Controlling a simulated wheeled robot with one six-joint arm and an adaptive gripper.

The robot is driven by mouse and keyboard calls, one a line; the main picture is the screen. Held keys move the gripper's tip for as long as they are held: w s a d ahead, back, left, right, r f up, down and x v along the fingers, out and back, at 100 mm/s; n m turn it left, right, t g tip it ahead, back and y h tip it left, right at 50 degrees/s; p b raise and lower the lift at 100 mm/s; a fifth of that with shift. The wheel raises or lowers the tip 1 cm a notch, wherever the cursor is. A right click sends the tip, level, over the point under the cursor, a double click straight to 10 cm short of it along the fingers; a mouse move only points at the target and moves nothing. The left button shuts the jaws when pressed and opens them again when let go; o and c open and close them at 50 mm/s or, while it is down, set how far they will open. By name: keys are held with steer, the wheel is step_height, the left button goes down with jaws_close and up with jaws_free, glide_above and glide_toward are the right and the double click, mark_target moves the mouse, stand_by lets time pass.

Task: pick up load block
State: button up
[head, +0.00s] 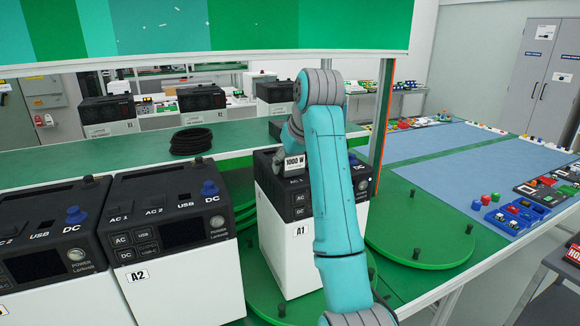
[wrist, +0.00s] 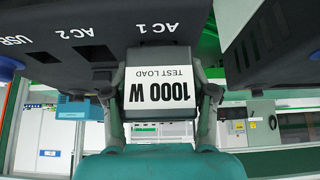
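The load block (head: 294,163) is a small dark block with a white "1000 W" label. It stands on top of the white and black unit A1 (head: 302,236), by its AC 1 marking. In the wrist view the load block (wrist: 161,90) shows its label upside down, reading "1000 W TEST LOAD". My gripper (wrist: 161,98) has one finger on each side of the block, close against its sides, and appears shut on it. In the head view my arm hides part of the gripper and of unit A1.
Unit A2 (head: 184,270) stands to the left, with another similar unit beside it. Unit A1 stands on a green turntable (head: 262,300); another green disc (head: 425,235) with dark pegs lies to the right. A black cable coil (head: 191,141) lies on the bench behind.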

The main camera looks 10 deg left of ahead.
jaws_close()
steer(key=shift+r, duration=0.1)
